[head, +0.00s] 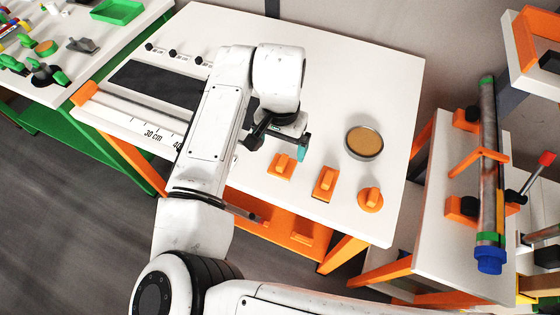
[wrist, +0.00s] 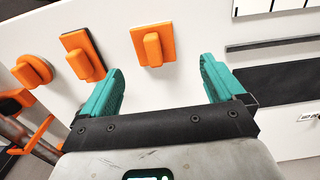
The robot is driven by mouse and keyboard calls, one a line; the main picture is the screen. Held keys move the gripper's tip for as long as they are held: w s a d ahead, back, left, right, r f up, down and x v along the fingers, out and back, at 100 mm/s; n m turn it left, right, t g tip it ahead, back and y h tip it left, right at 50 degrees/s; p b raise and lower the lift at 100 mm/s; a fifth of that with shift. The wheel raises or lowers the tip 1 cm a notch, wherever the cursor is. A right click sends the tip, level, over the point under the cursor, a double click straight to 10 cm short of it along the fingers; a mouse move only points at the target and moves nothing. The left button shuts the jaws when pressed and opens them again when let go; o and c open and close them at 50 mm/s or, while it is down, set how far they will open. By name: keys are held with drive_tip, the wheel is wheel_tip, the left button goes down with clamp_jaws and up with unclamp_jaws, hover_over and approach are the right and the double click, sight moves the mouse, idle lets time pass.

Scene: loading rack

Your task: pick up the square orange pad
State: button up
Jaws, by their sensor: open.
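The square orange pad (head: 281,166) has a raised block handle and lies on the white table (head: 330,80). It is the leftmost of three orange pads in the head view. In the wrist view the square pad (wrist: 152,44) lies ahead of my gripper (wrist: 161,68), between the lines of its two teal fingers but beyond their tips. My gripper is open and empty. In the head view one teal finger (head: 304,148) shows just above and right of the pad; my arm hides much of the rest.
A rectangular orange pad (head: 324,184) and a round orange pad (head: 370,199) stand to the right of the square one. A round tin (head: 365,143) sits behind them. A black panel and a ruler strip (head: 135,125) lie to the left.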

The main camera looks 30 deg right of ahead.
sight(283, 159)
drive_tip(key=shift+s+d+f+p, duration=0.1)
drive_tip(key=shift+f+p, duration=0.15)
drive_tip(key=shift+f, duration=0.85)
drive_tip(key=shift+s+f+p, duration=0.15)
drive_tip(key=shift+f+p, duration=0.15)
drive_tip(key=shift+f, duration=0.75)
drive_tip(key=shift+s+d+f+p, duration=0.1)
drive_tip(key=shift+f+p, duration=0.15)
drive_tip(key=shift+f, duration=0.85)
drive_tip(key=c, duration=1.1)
drive_tip(key=shift+c, duration=0.2)
drive_tip(key=shift+r, duration=0.2)
drive_tip(key=shift+r, duration=0.2)
wheel_tip(283, 159, up, 3)
drive_tip(key=shift+s+f+b, duration=0.1)
drive_tip(key=shift+f+b, duration=0.1)
drive_tip(key=shift+b, duration=0.55)
drive_tip(key=s+a+r+b, duration=0.2)
drive_tip(key=s+r, duration=0.7)
drive_tip(key=s, duration=0.4)
drive_tip(key=shift+s+r, duration=0.35)
